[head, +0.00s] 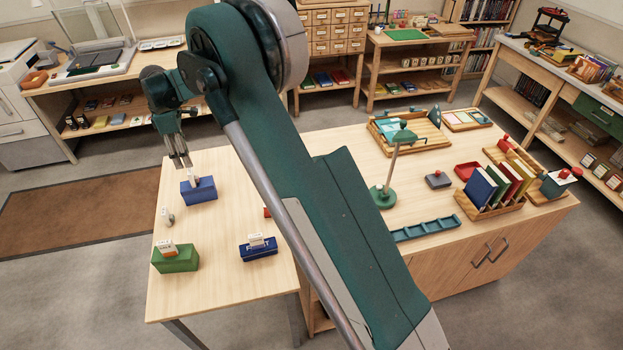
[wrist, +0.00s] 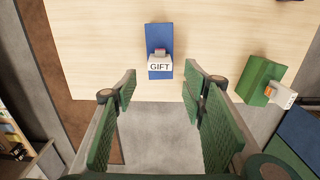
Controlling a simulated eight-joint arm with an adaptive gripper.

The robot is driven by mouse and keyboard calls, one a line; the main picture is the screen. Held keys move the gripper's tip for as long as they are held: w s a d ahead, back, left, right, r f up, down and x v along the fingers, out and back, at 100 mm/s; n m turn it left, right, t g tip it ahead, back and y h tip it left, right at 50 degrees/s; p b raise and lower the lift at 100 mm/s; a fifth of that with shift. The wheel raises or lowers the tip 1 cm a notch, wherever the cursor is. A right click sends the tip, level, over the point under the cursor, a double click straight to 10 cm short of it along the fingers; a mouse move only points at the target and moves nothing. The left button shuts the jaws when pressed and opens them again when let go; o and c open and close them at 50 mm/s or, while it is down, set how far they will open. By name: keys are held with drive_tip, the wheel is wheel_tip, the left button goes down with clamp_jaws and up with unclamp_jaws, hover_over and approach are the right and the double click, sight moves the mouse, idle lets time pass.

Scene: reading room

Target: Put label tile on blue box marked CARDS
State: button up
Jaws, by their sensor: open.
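My gripper (head: 181,163) is open and empty, just above a blue box (head: 198,190) at the far left of the table. In the wrist view my open fingers (wrist: 160,82) point at this box (wrist: 160,35). A pale tile reading GIFT (wrist: 159,66) stands on its near part. A darker blue box (head: 259,252) sits nearer the front, with white lettering I cannot read surely and a tile (head: 256,239) on top. A green box (head: 175,262) at the front left carries another tile (head: 167,247). I cannot make out the word CARDS on any box.
A small pale upright item (head: 167,216) stands on the table's left edge. A red thing is partly hidden behind my arm. To the right are a green lamp-like stand (head: 384,195), a teal tray (head: 426,228) and a book rack (head: 490,205).

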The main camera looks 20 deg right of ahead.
drive_tip(key=s+d+r+m+t, duration=0.2)
drive_tip(key=s+d+r+m, duration=0.2)
drive_tip(key=s+d+r, duration=0.7)
drive_tip(key=s+d+r+m+t, duration=0.1)
drive_tip(key=s+d+r+m, duration=0.55)
drive_tip(key=d+r, duration=0.75)
drive_tip(key=s+d+m+t, duration=0.2)
drive_tip(key=s+d+m, duration=0.1)
drive_tip(key=s+d, duration=1.1)
drive_tip(key=s+d+f+m+t, duration=0.1)
drive_tip(key=s+d+f+m, duration=0.1)
drive_tip(key=s, duration=0.7)
drive_tip(key=s+d+f+m+t, duration=0.1)
drive_tip(key=s+d+f+m, duration=0.1)
drive_tip(key=s+f, duration=0.3)
drive_tip(key=s+d, duration=0.1)
drive_tip(key=s, duration=0.2)
drive_tip(key=shift+s+d, duration=0.3)
drive_tip(key=shift+s, duration=0.05)
